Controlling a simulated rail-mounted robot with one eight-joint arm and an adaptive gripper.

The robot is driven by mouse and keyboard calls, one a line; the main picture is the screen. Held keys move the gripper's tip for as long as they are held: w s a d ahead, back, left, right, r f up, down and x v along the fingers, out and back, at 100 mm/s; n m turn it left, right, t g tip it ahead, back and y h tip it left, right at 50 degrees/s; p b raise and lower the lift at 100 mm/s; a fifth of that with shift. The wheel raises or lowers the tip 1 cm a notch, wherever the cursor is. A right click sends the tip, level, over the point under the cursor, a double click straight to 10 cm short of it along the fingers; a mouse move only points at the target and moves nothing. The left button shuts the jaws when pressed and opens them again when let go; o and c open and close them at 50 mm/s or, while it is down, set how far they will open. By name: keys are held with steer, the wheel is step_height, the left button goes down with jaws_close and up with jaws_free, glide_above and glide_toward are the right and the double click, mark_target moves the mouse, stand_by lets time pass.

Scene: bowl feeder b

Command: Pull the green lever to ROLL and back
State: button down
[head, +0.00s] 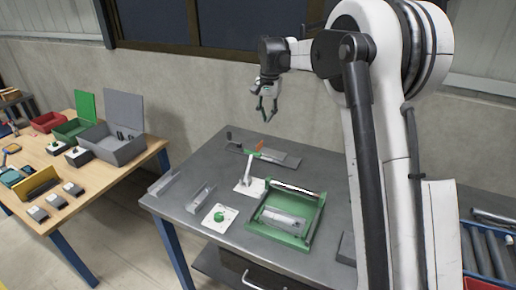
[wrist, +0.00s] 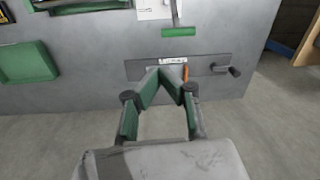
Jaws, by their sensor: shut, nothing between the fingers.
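The green lever has a green crossbar grip (head: 253,151) on a pale stem that rises from a white plate (head: 247,189) on the grey table. In the wrist view, the green grip (wrist: 180,32) lies near the top, with its stem running up to the white plate (wrist: 153,10). My gripper (head: 267,119) is shut and empty, held in the air above the table's back part, apart from the lever. In the wrist view, its fingertips (wrist: 166,72) meet over the grey slotted plate, below the green grip in the picture. I cannot read a ROLL mark.
A grey plate (wrist: 140,69) with a white label, an orange marker (wrist: 185,72) and a black crank (wrist: 229,71) lies beside the lever. A green tray (head: 312,215), a white plate with a green knob (head: 220,217) and grey channels stand further forward. A wooden bench stands left.

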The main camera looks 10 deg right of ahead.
mark_target(249, 166)
steer(key=w+f+m+g, duration=0.1)
steer(key=w+f, duration=0.5)
steer(key=f, duration=0.1)
steer(key=shift+w+d+f, duration=0.15)
steer(key=shift+w+d, duration=0.05)
steer(key=shift+d, duration=0.15)
steer(key=s+a+f+p, duration=0.2)
steer(key=s+f, duration=0.1)
steer(key=f, duration=0.5)
steer(key=shift+s+a+f, duration=0.2)
steer(key=shift+s+a, duration=0.05)
steer(key=shift+a, duration=0.15)
steer(key=shift+s+r, duration=0.1)
steer(key=shift+s, duration=0.05)
